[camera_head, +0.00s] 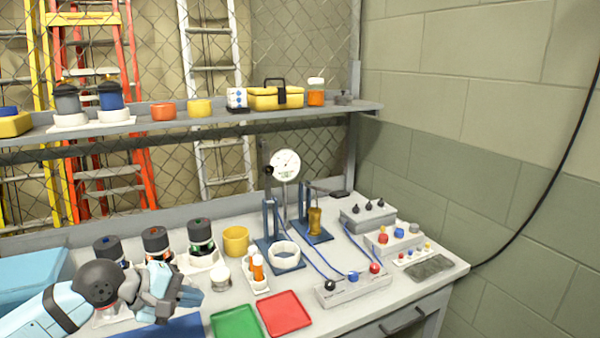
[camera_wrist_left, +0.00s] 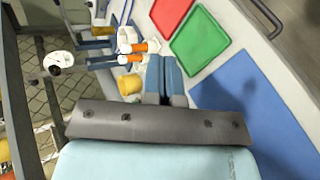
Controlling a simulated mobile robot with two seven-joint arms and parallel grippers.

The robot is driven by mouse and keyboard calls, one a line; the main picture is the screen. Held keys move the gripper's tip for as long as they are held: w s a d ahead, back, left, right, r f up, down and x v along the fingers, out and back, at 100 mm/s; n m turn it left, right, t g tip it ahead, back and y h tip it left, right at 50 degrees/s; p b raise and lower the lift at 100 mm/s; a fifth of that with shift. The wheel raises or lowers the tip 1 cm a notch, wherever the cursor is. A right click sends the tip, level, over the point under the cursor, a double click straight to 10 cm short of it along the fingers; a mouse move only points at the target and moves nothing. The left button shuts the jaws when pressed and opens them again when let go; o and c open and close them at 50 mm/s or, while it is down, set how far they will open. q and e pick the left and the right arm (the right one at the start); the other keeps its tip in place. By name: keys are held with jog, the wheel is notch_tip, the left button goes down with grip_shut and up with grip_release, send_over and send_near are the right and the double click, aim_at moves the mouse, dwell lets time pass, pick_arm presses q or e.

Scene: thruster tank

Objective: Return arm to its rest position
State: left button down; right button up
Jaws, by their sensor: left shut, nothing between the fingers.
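My left arm comes in from the lower left in the head view. Its gripper (camera_head: 190,291) is over the left front of the workbench (camera_head: 225,290), above the blue mat (camera_head: 170,328) and left of the green tray (camera_head: 236,322). In the left wrist view the two blue-grey fingers (camera_wrist_left: 164,76) are pressed together with nothing between them. The blue mat (camera_wrist_left: 250,110) lies to their right there. My right gripper is in neither view.
Near the gripper stand several dark-topped jars (camera_head: 157,242), a white bottle (camera_head: 221,273) and orange vials (camera_head: 257,268). A red tray (camera_head: 285,313), a dial gauge (camera_head: 285,165) and wired boxes (camera_head: 352,286) are further right. A shelf (camera_head: 215,116) runs behind.

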pick_arm(q)
jog(key=s+d+f+n+h, duration=0.2)
jog(key=s+d+n+h, duration=0.5)
jog(key=n, duration=0.4)
jog(key=s+a+f+m+t+y, duration=0.2)
jog(key=s+f+m+y, duration=0.2)
jog(key=s+f+m, duration=0.4)
jog(key=s+a+f+m+t+y, duration=0.1)
jog(key=s+f+m+y, duration=0.5)
jog(key=f, duration=0.5)
jog(key=s+a+f+m+t+y, duration=0.2)
jog(key=s+f+m+y, duration=0.15)
jog(key=f+m, duration=0.5)
notch_tip(320, 180, up, 13)
jog(key=s+a+p, duration=0.1)
jog(key=p, duration=1.5)
jog(key=shift+s, duration=0.15)
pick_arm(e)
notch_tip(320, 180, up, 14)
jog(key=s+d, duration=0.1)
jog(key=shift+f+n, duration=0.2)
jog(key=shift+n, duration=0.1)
